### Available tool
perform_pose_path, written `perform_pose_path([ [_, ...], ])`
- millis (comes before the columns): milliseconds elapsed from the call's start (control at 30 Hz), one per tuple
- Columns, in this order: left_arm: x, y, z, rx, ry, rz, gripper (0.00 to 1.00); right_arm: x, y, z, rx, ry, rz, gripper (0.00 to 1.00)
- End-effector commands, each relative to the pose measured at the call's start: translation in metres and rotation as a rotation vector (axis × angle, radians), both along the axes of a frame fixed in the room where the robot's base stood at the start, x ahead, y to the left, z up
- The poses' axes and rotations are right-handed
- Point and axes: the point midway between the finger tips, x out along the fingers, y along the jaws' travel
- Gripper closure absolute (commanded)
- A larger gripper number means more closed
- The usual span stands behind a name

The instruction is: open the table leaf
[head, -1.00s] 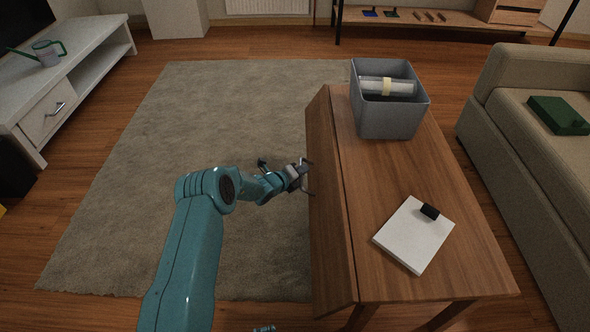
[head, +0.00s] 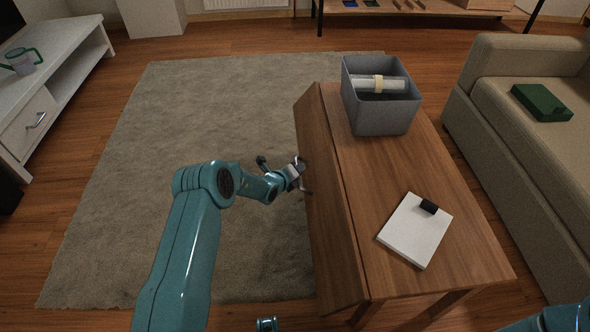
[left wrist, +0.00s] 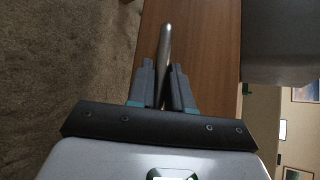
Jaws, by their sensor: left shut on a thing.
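The wooden table (head: 386,165) stands right of centre in the head view. Its leaf (head: 328,205) hangs along the left long edge, sloping down and outward from the tabletop. A thin metal handle (head: 306,190) is on the leaf's outer face. My left gripper (head: 300,170) is at this handle, left of the leaf. In the left wrist view its fingers (left wrist: 164,80) are closed around the handle bar (left wrist: 165,42), with the leaf's wood (left wrist: 208,60) behind.
On the tabletop are a grey bin (head: 382,115) holding a rolled item and a white pad (head: 415,232) with a black clip. A beige sofa (head: 490,110) stands close on the right. The rug (head: 180,130) left of the table is clear. A white cabinet (head: 60,75) is at far left.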

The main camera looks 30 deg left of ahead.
Motion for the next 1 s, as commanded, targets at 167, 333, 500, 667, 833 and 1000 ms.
perform_pose_path([
  [167,0.002,0.003,0.004,0.001,-0.010,0.005,1.00,0.000,0.000,0.000,0.000,0.000,0.000,1.00],
  [333,0.002,0.003,0.003,0.001,-0.008,0.003,0.61,0.000,0.000,0.000,0.000,0.000,-0.001,1.00],
  [500,0.001,0.004,0.002,0.000,-0.005,0.002,0.61,0.000,0.000,0.000,0.000,0.000,-0.001,1.00],
  [667,-0.006,0.005,0.006,-0.002,-0.003,0.001,0.61,-0.001,0.000,0.005,0.000,0.002,0.002,1.00],
  [833,-0.033,0.008,0.024,-0.002,0.000,0.002,0.61,-0.003,0.003,0.022,0.002,0.005,0.012,1.00],
  [1000,-0.074,0.012,0.047,-0.002,-0.001,0.004,0.61,-0.003,0.003,0.041,0.002,0.006,0.013,1.00],
])
